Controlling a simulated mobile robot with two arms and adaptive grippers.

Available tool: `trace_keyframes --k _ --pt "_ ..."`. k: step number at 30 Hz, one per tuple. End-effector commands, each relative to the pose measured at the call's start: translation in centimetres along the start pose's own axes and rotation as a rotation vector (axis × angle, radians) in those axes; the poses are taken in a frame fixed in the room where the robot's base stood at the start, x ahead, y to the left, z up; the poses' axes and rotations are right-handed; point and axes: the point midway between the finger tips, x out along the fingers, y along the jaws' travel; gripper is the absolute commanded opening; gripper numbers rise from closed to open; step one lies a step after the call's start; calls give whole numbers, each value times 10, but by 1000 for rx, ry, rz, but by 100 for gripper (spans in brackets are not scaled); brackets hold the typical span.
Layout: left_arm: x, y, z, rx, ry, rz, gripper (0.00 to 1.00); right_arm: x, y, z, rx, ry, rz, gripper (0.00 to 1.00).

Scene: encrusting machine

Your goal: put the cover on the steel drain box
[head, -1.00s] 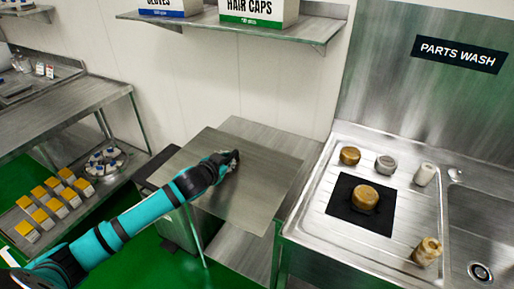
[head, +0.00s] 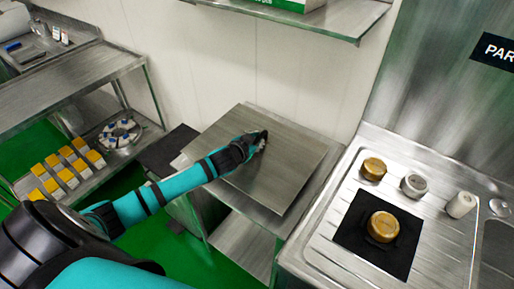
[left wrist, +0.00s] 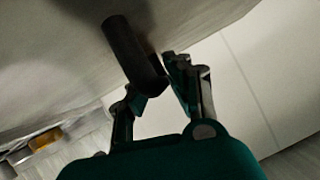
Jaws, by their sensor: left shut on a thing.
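The cover is a flat, square steel plate (head: 285,165) in the head view, over a steel table. My left gripper (head: 260,139) is at the middle of its upper face. In the left wrist view, the fingers of my left gripper (left wrist: 152,85) are shut on the cover's dark round bar handle (left wrist: 128,45), and the plate's pale face (left wrist: 50,60) fills the upper left. Whether the cover touches the table is unclear. A grey steel box, apparently the drain box (head: 183,212), stands low left of the table, partly hidden by my arm; its dark top (head: 165,150) shows. My right gripper is out of view.
The steel table's lower shelf (head: 245,248) is bare. At right, a parts-wash sink (head: 335,255) holds brass and grey parts and a black mat (head: 350,235). A wall shelf (head: 290,20) hangs above. A left rack (head: 75,85) holds yellow-topped blocks (head: 70,165).

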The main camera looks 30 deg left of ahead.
Motion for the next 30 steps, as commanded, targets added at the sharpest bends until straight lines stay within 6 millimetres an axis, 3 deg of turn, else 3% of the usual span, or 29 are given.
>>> trace_keyframes --k 2,10,19,20,25,30 --pt "2 0 -1 0 10 -1 0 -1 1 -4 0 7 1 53" --pt "16 9 26 -1 9 -1 0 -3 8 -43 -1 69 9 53" --pt "18 10 30 2 10 0 0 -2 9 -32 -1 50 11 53" --pt "18 11 35 1 1 0 16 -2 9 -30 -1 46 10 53" --pt "18 11 35 1 1 0 38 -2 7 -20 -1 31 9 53" --pt "18 11 34 1 1 0 38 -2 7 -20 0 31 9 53"
